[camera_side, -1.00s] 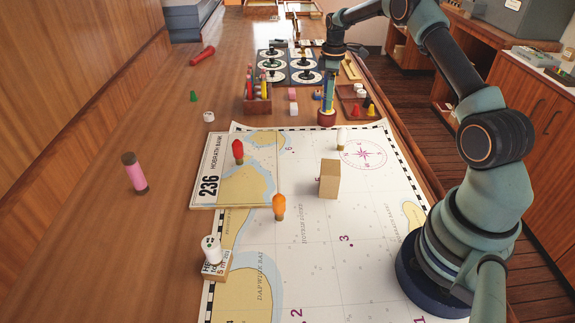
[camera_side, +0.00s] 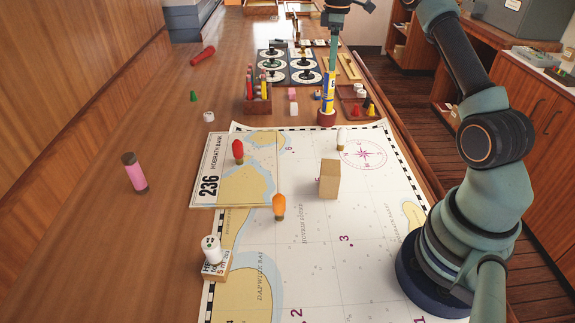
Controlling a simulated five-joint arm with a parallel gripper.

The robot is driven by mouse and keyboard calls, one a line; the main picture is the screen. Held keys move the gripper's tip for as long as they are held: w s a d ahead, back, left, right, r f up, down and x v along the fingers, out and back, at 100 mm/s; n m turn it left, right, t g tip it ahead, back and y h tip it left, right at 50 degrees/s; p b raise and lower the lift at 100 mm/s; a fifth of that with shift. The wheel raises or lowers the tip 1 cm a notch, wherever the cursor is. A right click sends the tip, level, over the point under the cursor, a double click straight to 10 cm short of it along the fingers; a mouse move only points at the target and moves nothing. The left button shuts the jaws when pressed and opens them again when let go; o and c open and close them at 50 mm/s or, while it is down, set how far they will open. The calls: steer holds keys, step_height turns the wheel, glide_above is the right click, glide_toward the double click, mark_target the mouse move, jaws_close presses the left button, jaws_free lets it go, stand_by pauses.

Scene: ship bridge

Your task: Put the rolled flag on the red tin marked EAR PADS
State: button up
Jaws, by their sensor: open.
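The rolled flag (camera_side: 329,88), a slim blue and yellow roll, stands upright on a small round dark red tin (camera_side: 326,119) at the back edge of the chart. Its lower end meets the top of the tin. No writing on the tin can be read from here. My gripper (camera_side: 335,30) is open above the flag, near the top edge of the picture. Its fingertips are small and hard to make out. The flag stands without visible support from the fingers.
A box of coloured sticks (camera_side: 258,98) stands left of the tin, and a tray with small cones (camera_side: 357,103) stands right. A wooden block (camera_side: 329,179), a red peg (camera_side: 238,151) and an orange peg (camera_side: 279,207) stand on the chart (camera_side: 310,260).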

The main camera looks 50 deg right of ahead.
steer(key=s+a+r+m+t, duration=0.1)
steer(key=s+a+r+m, duration=0.15)
steer(key=a+r, duration=0.45)
steer(key=s+a+r+m+t, duration=0.15)
steer(key=s+a+r, duration=0.25)
steer(key=a, duration=0.6)
steer(key=s+a+f+m+t, duration=0.2)
steer(key=s+a+f, duration=0.3)
steer(key=s+a, duration=0.6)
steer(key=shift+s+t, duration=0.55)
steer(key=shift+s, duration=0.5)
